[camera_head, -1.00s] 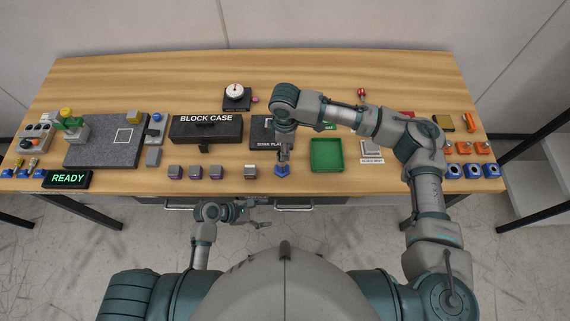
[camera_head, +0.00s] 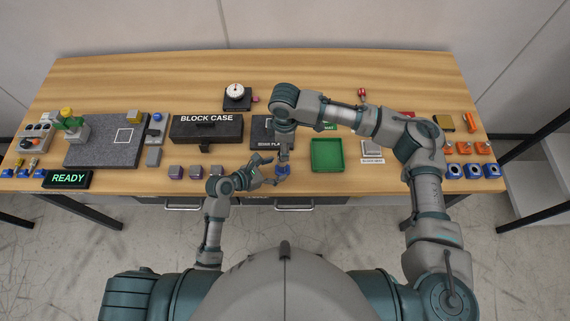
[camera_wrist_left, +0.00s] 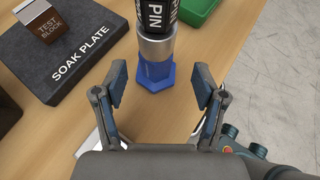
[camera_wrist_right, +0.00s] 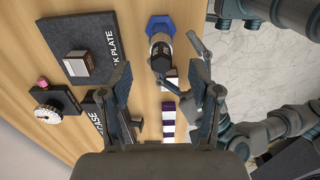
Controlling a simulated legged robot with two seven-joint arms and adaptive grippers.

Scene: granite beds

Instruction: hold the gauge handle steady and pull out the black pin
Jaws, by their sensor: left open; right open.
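The gauge handle stands upright at the table's front edge: its blue hexagonal base (camera_head: 284,174) shows in the head view. The black pin (camera_wrist_right: 162,55) also shows in the right wrist view. My left gripper (camera_head: 274,170) is open, low, with its fingertips just short of the handle. My right gripper (camera_head: 284,153) is open above the pin, pointing down; contact cannot be told.
A soak plate (camera_head: 261,128) bearing a test block (camera_wrist_left: 47,20) lies behind the handle. A green tray (camera_head: 326,155) is to the right. Several small blocks stand in a row to the left, before the block case (camera_head: 205,130). A dial gauge (camera_head: 236,94) sits farther back.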

